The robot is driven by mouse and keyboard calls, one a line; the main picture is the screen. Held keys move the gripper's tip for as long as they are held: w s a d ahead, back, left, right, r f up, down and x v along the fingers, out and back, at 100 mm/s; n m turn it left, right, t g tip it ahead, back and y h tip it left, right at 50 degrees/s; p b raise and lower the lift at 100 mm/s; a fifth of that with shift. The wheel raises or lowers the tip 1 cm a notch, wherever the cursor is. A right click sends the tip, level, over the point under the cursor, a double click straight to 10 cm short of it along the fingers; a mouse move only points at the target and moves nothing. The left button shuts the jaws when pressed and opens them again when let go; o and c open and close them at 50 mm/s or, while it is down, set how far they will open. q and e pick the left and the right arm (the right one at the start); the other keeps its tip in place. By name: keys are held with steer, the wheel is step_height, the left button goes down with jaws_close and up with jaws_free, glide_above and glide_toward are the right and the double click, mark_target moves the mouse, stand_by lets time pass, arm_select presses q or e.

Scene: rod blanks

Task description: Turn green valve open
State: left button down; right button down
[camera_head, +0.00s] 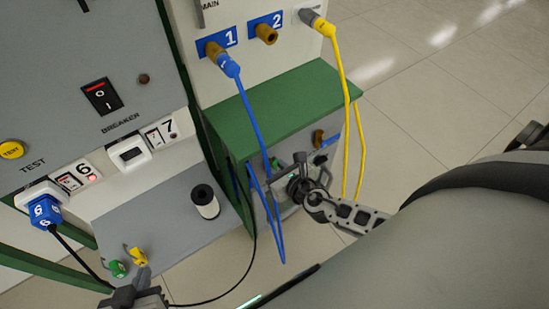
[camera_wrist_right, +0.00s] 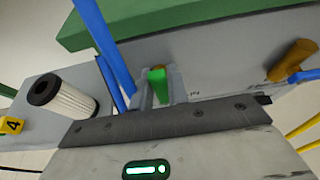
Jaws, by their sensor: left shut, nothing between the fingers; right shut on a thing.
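The green valve handle (camera_wrist_right: 157,88) shows in the right wrist view on the grey panel face under a green top. It stands between the two fingers of my right gripper, which is shut on it. My left gripper (camera_head: 136,288) is shut and empty at the lower left of the head view, near a green tag (camera_head: 118,268) and a yellow tag (camera_head: 138,256).
A blue hose (camera_head: 250,120) from port 1 and a yellow hose (camera_head: 345,90) hang close to my right gripper. A white cylinder with a dark cap (camera_head: 205,202) stands on the grey shelf. A brass-coloured fitting (camera_wrist_right: 292,60) is right of the green handle.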

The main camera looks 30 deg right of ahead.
steer(key=c, duration=1.4)
jaws_free()
steer(key=shift+o, duration=0.2)
steer(key=v, duration=1.6)
steer(key=shift+r, duration=0.1)
